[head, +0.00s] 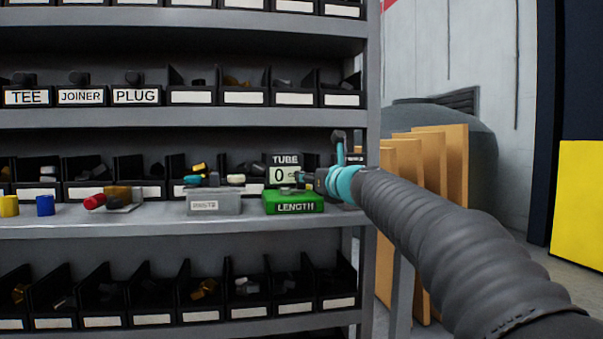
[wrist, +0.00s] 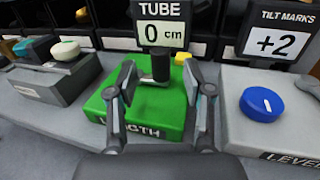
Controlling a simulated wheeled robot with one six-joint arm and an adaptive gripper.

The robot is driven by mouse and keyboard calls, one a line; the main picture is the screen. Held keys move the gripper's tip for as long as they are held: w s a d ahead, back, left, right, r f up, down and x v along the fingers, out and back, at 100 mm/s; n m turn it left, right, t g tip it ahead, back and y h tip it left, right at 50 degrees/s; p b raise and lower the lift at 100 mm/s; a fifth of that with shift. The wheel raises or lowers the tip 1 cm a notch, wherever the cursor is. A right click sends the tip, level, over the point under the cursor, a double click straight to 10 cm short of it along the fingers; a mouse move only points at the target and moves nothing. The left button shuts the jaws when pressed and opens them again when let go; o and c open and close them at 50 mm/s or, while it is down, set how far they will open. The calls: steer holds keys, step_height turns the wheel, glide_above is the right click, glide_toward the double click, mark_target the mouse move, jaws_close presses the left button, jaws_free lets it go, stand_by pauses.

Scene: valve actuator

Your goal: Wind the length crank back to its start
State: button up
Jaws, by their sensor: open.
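The green length box (wrist: 105,103) sits on the shelf, with its label partly hidden by my gripper in the wrist view. Its dark crank knob (wrist: 161,68) stands up at the back of the box. The tube display (wrist: 160,33) behind it reads 0 cm. My gripper (wrist: 163,82) is open, with a finger on each side of the crank knob; I cannot tell whether they touch it. In the head view, the green box (head: 293,207) shows below the tube display (head: 283,172), and my gripper (head: 303,179) reaches in from the right.
Right of the box, a grey level unit (wrist: 285,115) has a blue knob (wrist: 262,104) and a tilt marks display (wrist: 275,42) reading +2. Shelf bins (head: 140,168) line the back. A shelf post (head: 372,80) stands near my arm.

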steer(key=shift+p+x, duration=0.6)
steer(key=shift+x, duration=2.3)
jaws_close()
